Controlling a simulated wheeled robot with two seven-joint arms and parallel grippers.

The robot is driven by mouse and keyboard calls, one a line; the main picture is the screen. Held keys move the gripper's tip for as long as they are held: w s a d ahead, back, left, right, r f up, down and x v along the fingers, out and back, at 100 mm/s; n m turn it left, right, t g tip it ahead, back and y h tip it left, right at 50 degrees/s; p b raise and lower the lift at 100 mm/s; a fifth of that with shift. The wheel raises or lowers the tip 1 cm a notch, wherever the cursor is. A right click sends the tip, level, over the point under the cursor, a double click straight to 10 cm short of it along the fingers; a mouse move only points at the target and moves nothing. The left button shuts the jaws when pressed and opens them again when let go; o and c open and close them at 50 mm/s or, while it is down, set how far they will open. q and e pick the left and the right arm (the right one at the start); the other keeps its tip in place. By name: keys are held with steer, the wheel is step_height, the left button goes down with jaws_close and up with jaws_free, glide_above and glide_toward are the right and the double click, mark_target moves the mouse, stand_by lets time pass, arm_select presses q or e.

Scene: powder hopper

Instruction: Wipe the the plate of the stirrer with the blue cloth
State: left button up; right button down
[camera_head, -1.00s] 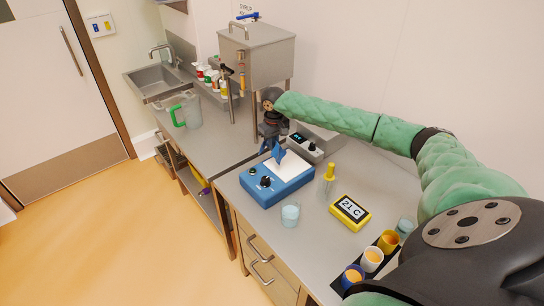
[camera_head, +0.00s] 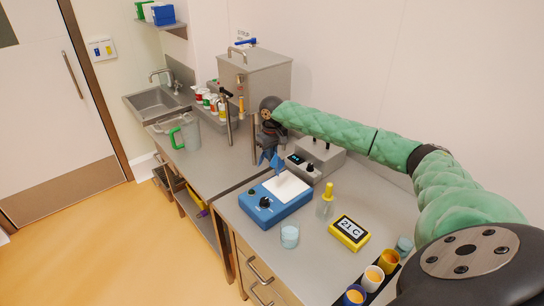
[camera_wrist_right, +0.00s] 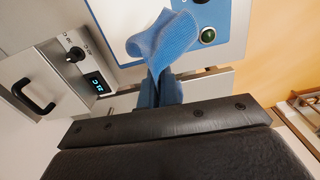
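The stirrer is a blue box (camera_head: 268,212) with a white plate (camera_head: 290,188) on top and a black knob on its front. My right gripper (camera_head: 269,146) is shut on the blue cloth (camera_head: 275,161), which hangs from the fingertips at the back left edge of the plate. In the right wrist view the gripper fingers (camera_wrist_right: 160,88) pinch the cloth (camera_wrist_right: 165,38), and its folds spread over the blue rim (camera_wrist_right: 236,18) of the stirrer and partly over the plate (camera_wrist_right: 112,22). I cannot tell whether the cloth touches the plate. My left gripper is not in view.
A grey device (camera_head: 318,156) with a display stands right behind the stirrer. A dropper bottle (camera_head: 326,203), a glass beaker (camera_head: 289,235) and a yellow thermometer (camera_head: 349,232) stand close by. Powder cups (camera_head: 373,278) are at the front right. The steel hopper (camera_head: 255,80) stands behind.

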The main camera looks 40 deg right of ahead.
step_height(320, 180, up, 10)
stand_by(0.8)
steer(key=shift+s, duration=0.1)
stand_by(0.4)
